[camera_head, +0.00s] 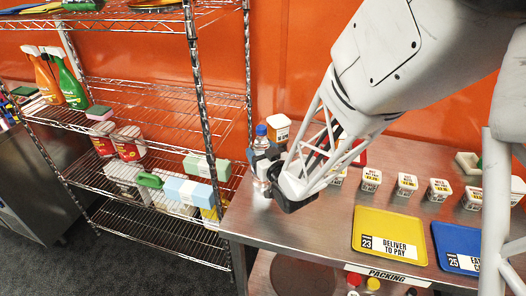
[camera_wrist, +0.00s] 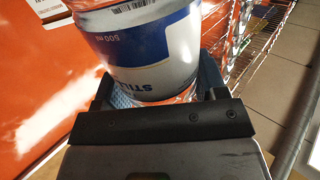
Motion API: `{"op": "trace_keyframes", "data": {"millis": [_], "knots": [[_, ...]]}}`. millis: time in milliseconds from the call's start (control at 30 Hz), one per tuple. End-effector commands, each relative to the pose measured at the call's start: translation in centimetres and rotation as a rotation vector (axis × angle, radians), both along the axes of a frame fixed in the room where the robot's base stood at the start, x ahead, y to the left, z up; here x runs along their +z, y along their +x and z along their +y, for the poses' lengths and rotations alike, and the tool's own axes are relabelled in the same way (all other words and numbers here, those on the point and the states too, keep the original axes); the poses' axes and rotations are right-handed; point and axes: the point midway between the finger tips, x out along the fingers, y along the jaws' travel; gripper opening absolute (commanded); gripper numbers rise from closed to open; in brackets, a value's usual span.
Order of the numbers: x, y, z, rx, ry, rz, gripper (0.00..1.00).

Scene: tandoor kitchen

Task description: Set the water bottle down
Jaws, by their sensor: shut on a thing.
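The water bottle (camera_head: 261,131) has a blue cap and stands upright at the left end of the steel packing table (camera_head: 240,221). My gripper (camera_head: 264,166) is shut around its body, and its fingers and wrist hide much of the bottle. In the wrist view the bottle (camera_wrist: 150,50) fills the middle, with a white and blue label reading 500 ml, between the two fingers of my gripper (camera_wrist: 152,92). The bottle's base is at or close to the table surface; I cannot tell whether it touches.
A wire shelf (camera_head: 200,90) with spray bottles, tubs and boxes stands left of the table. Small labelled tubs (camera_head: 407,184), a yellow tray (camera_head: 390,222) and a blue tray (camera_head: 452,236) lie to the right.

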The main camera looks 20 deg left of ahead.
Motion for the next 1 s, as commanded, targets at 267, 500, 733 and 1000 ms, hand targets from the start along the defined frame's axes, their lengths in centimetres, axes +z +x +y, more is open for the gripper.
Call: {"op": "trace_keyframes", "data": {"millis": [267,500,733,1000], "knots": [[-0.49,0.03,0.01,0.000,0.001,-0.003,0.24],[-0.60,0.01,0.01,0.000,0.001,-0.002,0.24],[-0.86,0.00,0.00,0.000,0.000,-0.001,0.82],[-0.86,0.00,0.00,0.000,0.000,-0.001,0.91]]}}
